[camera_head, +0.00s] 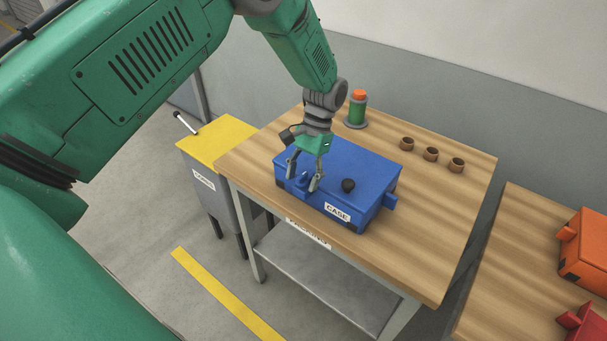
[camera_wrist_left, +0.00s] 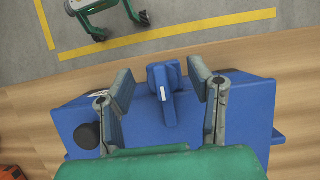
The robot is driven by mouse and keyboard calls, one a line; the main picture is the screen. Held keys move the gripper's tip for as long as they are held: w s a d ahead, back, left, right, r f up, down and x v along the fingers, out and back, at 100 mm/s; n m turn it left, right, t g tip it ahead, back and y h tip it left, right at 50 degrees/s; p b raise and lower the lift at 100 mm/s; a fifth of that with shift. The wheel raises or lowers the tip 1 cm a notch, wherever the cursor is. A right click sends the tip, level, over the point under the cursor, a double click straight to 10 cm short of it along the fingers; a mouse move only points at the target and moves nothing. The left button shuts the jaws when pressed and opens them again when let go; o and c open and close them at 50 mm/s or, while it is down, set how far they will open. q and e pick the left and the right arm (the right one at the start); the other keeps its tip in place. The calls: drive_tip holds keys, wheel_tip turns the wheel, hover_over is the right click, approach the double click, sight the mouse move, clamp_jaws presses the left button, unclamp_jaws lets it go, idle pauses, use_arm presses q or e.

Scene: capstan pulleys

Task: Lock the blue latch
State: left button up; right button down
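A blue case (camera_head: 342,164) with a "CASE" label sits on the wooden table. Its blue latch (camera_head: 303,180) stands up on the lid near the left front edge; it also shows in the left wrist view (camera_wrist_left: 165,92), with a small white mark on it. My left gripper (camera_head: 304,187) is over that part of the case, pointing down. In the left wrist view its two fingers (camera_wrist_left: 160,88) are open, one on each side of the latch, with gaps on both sides. A dark round knob (camera_head: 348,185) is on the lid to the right. My right gripper is not in view.
A yellow-topped stand (camera_head: 222,141) is at left. Orange (camera_head: 586,248) and red (camera_head: 585,325) cases sit on another table at right.

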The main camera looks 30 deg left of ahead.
use_arm(q)
drive_tip(key=shift+w+r, duration=0.15)
drive_tip(key=shift+w+r, duration=0.1)
drive_tip(key=shift+r, duration=0.1)
drive_tip(key=v, duration=1.1)
drive_tip(key=shift+w, duration=0.15)
drive_tip(key=shift+a+r, duration=0.1)
drive_tip(key=shift+r, duration=0.05)
